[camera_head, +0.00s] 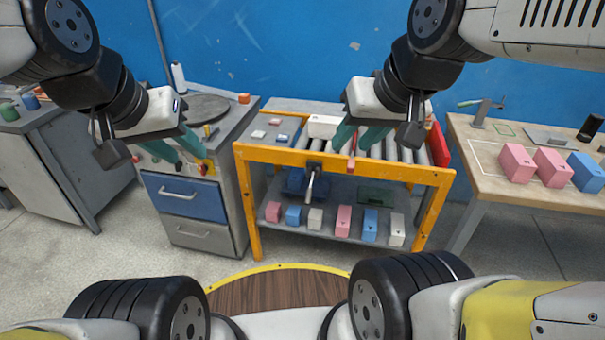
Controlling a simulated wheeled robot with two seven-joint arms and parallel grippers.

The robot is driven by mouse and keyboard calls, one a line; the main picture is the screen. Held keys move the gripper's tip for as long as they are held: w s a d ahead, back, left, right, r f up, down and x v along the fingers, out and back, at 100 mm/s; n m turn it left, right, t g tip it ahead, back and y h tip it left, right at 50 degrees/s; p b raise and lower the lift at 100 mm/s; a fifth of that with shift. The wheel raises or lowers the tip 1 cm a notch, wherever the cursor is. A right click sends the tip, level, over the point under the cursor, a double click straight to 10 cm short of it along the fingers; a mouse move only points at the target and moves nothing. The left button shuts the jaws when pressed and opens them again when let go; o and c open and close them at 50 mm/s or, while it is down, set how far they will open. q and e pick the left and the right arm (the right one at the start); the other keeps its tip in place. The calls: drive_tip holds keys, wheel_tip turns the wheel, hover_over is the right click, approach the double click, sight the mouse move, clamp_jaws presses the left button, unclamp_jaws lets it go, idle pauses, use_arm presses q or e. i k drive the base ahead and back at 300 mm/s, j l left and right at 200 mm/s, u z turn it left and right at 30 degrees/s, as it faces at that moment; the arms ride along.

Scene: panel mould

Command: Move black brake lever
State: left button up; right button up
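The brake lever (311,187) is a dark lever with a paler grip, hanging down from a black mount on the front orange rail of the roller stand (270,155). My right gripper (350,147) has teal fingers spread apart, over the rollers just above and right of the lever. A thin red bar shows between or just behind its fingertips; I cannot tell whether they touch it. My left gripper (192,160) has its teal fingers apart, in front of the left cabinet near a small red and yellow item (205,167). It is well left of the lever.
A white block (322,126) sits on the rollers. Several pink, blue and white blocks stand on the lower shelf (325,224). A drawer cabinet (187,199) stands at left. A wooden table (465,138) at right carries pink and blue blocks. Floor in front is partly clear.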

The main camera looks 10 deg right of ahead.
sight(309, 191)
drive_tip(key=i+j+z, duration=0.65)
drive_tip(key=j, duration=0.1)
